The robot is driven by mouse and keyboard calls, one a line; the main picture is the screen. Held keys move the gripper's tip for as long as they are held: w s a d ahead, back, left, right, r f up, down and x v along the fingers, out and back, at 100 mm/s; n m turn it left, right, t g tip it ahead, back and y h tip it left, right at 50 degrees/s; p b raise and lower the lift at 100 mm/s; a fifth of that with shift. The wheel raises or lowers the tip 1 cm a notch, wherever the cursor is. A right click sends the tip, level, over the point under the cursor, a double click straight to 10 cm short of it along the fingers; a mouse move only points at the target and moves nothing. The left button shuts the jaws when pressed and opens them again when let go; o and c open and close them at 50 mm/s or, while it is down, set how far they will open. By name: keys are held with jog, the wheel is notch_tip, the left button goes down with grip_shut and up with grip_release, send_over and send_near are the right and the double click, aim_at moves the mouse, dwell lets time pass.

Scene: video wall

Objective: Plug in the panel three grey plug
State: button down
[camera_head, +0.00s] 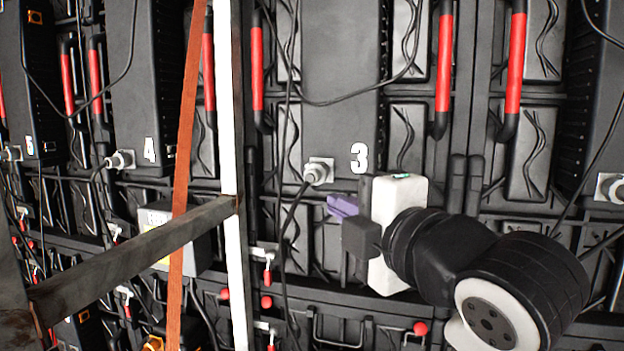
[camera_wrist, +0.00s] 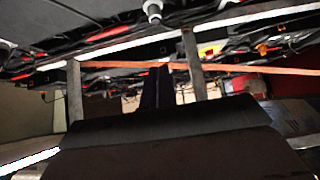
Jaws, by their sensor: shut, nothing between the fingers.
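The panel marked 3 (camera_head: 340,80) is dark. A grey plug (camera_head: 318,172) is at the square grey socket plate at its lower edge, with a black cable hanging down from it. I cannot tell how deep the plug sits. A grey plug-like end, probably the same one, shows at the top of the wrist view (camera_wrist: 153,9). My gripper (camera_head: 342,206), with purple fingertips, is just below and right of the plug, apart from it in the picture. Its fingers are shut and empty; they also show as dark fingers in the wrist view (camera_wrist: 157,86).
A grey metal frame with a slanting bar (camera_head: 130,255) and a white upright (camera_head: 232,120) stands left of my gripper. An orange strap (camera_head: 187,130) runs down beside it. Panel 4 (camera_head: 135,90) is further left, with its own grey plug (camera_head: 121,160). Loose black cables hang across the wall.

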aim_at(312, 179)
dwell(0.3)
jog(key=p+x, duration=0.1)
jog(key=x, duration=0.3)
jog(key=d+p+x, duration=0.1)
jog(key=p+x, duration=0.1)
jog(key=x, duration=0.2)
jog(key=w+p+x, duration=0.1)
jog(key=p+x, duration=0.1)
jog(key=x, duration=0.2)
jog(key=shift+s+d+r, duration=0.1)
jog(key=shift+d, duration=0.25)
jog(key=shift+w+d+p, duration=0.25)
jog(key=shift+w+p, duration=0.1)
jog(key=shift+w, duration=0.3)
jog(key=shift+w+d+b, duration=0.15)
jog(key=shift+w+b, duration=0.1)
jog(key=shift+w, duration=0.2)
jog(key=shift+w+d+b, duration=0.2)
jog(key=shift+w+b, duration=0.05)
jog(key=shift+w, duration=0.2)
jog(key=shift+s, duration=0.1)
jog(key=shift+a, duration=0.1)
